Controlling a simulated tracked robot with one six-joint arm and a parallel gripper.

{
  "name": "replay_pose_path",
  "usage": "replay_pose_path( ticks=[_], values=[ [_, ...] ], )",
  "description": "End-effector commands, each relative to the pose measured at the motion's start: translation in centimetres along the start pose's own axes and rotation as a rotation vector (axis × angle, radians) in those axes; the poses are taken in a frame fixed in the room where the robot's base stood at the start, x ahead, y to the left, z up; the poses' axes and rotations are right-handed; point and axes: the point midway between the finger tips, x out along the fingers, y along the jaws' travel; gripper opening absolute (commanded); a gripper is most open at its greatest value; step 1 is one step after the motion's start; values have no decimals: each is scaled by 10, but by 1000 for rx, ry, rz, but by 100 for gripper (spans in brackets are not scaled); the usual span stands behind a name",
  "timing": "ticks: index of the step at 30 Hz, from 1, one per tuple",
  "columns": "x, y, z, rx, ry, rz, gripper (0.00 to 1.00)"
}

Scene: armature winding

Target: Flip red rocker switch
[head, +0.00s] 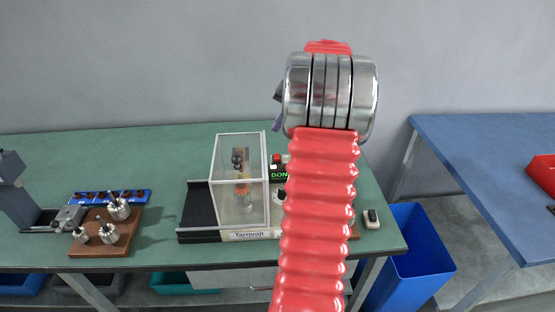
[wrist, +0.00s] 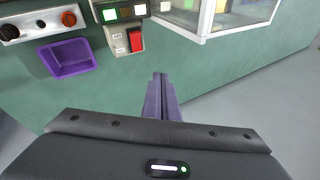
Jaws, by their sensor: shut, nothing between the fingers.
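The red rocker switch (wrist: 136,40) sits in a small grey housing with pale labels beside it, near the top of the wrist view. My gripper (wrist: 160,78) shows below and to the right of it in the wrist view. Its purple-grey fingers are together with nothing between them, and they appear apart from the switch. In the head view my red ribbed arm hides most of the gripper. I cannot tell which way the rocker is tilted.
A clear-walled enclosure (head: 240,180) stands on the green table (head: 160,145). A purple tray (wrist: 68,58) and a panel with an orange-red button (wrist: 68,18) lie left of the switch. A wooden block (head: 103,232) holds metal parts. A blue bin (head: 415,250) stands between the tables.

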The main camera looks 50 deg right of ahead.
Motion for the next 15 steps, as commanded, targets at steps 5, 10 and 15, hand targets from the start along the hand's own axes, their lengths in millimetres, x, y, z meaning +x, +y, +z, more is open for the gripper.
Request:
replay_pose_path(
  ticks=[5,10,15],
  values=[
    [13,10,10,2,-2,0,0],
    [25,19,19,3,-1,0,0],
    [38,29,28,3,-1,1,0]
  ],
)
